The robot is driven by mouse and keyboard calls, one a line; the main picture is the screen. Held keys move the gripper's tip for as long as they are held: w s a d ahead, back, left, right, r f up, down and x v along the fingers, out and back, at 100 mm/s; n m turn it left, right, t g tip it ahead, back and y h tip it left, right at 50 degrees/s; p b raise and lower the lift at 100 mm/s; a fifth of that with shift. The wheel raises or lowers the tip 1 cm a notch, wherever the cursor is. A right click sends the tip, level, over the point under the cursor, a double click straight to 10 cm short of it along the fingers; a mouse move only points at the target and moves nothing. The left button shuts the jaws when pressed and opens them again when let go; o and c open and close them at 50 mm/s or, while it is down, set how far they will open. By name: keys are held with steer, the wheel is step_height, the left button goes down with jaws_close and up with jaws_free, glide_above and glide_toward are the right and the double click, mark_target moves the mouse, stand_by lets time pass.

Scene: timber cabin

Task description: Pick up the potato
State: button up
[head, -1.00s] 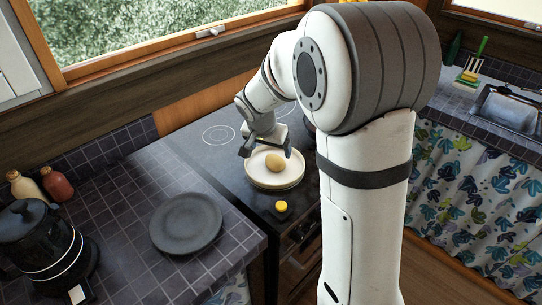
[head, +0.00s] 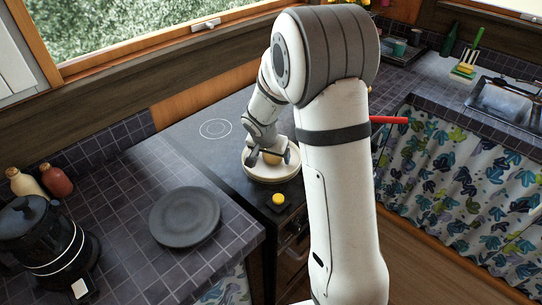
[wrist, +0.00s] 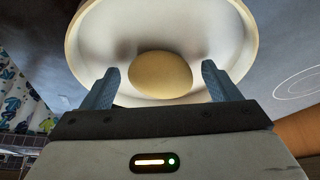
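The potato (wrist: 160,75) is a yellow-tan oval lying in a round cream-white dish (wrist: 235,30). In the head view the potato (head: 271,158) is partly hidden by my gripper (head: 270,158), and the dish (head: 270,174) stands on the dark stove top. My gripper (wrist: 160,85) is open in the wrist view, with one finger on each side of the potato and visible gaps between. The fingertips are at or just inside the near rim of the dish. I cannot tell whether they touch the dish.
A dark plate (head: 184,216) lies on the tiled counter at left, near a black pot (head: 40,235) and two bottles (head: 55,180). A yellow knob (head: 279,198) sits at the stove's front. A red handle (head: 388,120) shows right of my arm.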

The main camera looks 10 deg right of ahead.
steer(key=c, duration=1)
steer(key=shift+o, duration=0.2)
